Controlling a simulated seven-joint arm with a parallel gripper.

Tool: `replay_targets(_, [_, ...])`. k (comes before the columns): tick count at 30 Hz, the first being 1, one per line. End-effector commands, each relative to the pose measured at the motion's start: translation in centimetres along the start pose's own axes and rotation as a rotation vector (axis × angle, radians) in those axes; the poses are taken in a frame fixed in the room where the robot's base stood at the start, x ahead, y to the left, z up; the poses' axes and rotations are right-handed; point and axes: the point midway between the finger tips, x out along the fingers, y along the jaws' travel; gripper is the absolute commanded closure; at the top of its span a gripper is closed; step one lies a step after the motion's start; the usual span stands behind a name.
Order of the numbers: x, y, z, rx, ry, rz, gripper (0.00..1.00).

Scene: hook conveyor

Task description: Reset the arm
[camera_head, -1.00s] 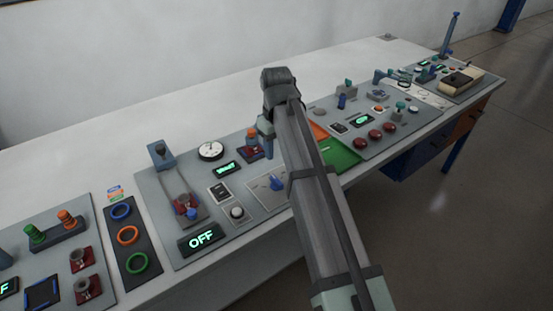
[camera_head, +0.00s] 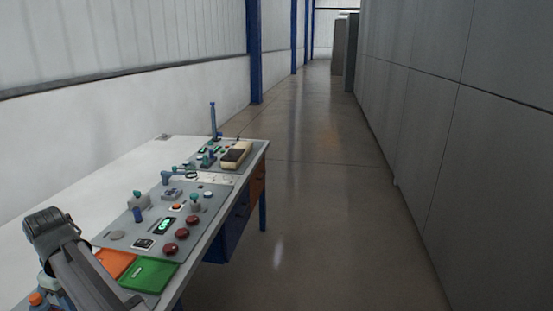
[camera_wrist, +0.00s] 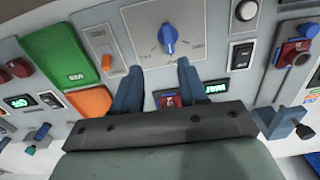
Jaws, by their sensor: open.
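My arm (camera_head: 75,265) shows at the lower left of the head view, over the near part of the panel table. Its gripper end is mostly hidden or cut off there. In the wrist view, my gripper (camera_wrist: 157,78) has its two blue fingers spread apart with nothing between them. They hang above the control panel, and a blue rotary knob (camera_wrist: 168,38) on a light plate lies just beyond the fingertips. I cannot tell the exact height above the panel.
A green pad (camera_head: 150,274) and orange pad (camera_head: 115,262) lie beside my arm. Red buttons (camera_head: 182,233), a blue-and-teal lever (camera_head: 138,205) and a tall blue post (camera_head: 213,120) stand farther along. Open floor (camera_head: 320,200) lies right of the table, up to grey cabinets (camera_head: 440,130).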

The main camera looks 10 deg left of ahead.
Motion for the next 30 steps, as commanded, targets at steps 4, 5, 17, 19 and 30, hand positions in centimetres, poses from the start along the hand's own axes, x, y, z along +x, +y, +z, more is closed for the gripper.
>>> replay_targets(4, [3.2,4.6,3.5,0.094,-0.003,-0.001,0.57])
replay_targets(5, [3.9,5.7,4.4,0.118,-0.002,-0.001,0.57])
replay_targets(17, [13.8,18.3,18.1,0.448,-0.001,0.0,0.57])
replay_targets(19, [15.4,19.9,20.8,0.504,-0.001,0.0,0.57])
replay_targets(30, [23.0,25.8,35.9,0.808,0.0,0.001,0.57])
